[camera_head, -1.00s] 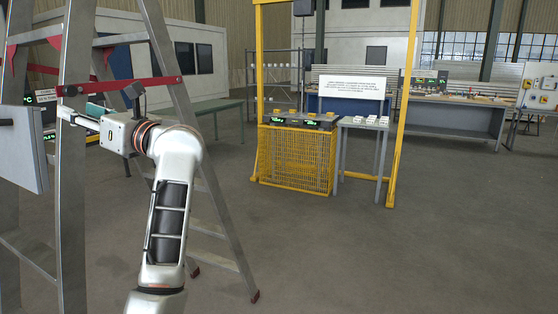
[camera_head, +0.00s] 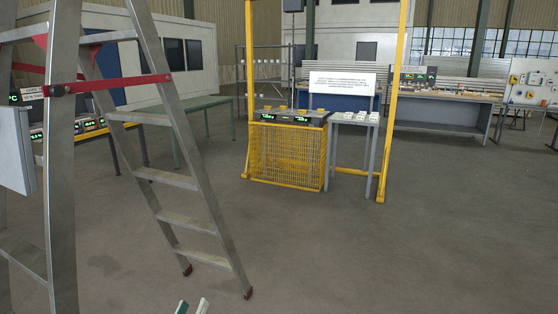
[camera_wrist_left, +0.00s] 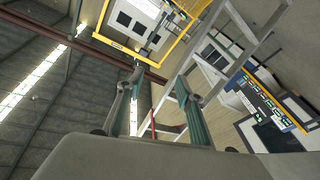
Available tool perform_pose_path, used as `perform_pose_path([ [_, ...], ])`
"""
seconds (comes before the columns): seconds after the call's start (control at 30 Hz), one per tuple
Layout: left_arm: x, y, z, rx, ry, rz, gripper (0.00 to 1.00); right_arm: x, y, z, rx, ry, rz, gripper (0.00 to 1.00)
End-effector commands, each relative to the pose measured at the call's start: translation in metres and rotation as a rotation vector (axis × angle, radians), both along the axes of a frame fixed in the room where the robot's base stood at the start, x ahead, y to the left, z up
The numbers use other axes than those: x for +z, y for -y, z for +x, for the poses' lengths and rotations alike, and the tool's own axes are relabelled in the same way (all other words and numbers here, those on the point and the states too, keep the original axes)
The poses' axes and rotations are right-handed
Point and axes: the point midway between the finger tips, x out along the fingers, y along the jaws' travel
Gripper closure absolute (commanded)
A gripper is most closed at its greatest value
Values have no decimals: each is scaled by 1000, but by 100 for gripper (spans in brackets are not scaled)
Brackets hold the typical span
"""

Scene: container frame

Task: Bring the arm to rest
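My left gripper (camera_head: 192,307) shows only as two fingertips at the bottom edge of the head view, in front of bare floor, with a gap between them. The rest of the left arm is below the picture. In the left wrist view the gripper (camera_wrist_left: 160,80) has its two fingers apart and nothing between them. My right arm and gripper are in neither view.
A metal stepladder (camera_head: 185,182) with a red brace stands close at the left. A grey panel (camera_head: 15,150) is at the far left edge. A yellow frame with a mesh cage (camera_head: 288,158) stands ahead beside a small table (camera_head: 352,121). The floor (camera_head: 400,255) at right is clear.

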Motion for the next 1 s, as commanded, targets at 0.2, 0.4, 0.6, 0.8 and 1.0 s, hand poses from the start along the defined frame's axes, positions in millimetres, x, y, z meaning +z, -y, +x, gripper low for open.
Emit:
perform_pose_path([
  [0.2,-124,16,-91,-93,-310,312,64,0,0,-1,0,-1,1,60],
  [0.4,-200,14,-177,-180,-530,542,64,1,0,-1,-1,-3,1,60],
  [0.6,-231,9,-222,-225,-632,653,64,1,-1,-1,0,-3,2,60],
  [0.8,-234,8,-227,-230,-644,667,64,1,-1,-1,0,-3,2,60],
  [1.0,-234,8,-226,-230,-643,664,64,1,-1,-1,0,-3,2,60],
])
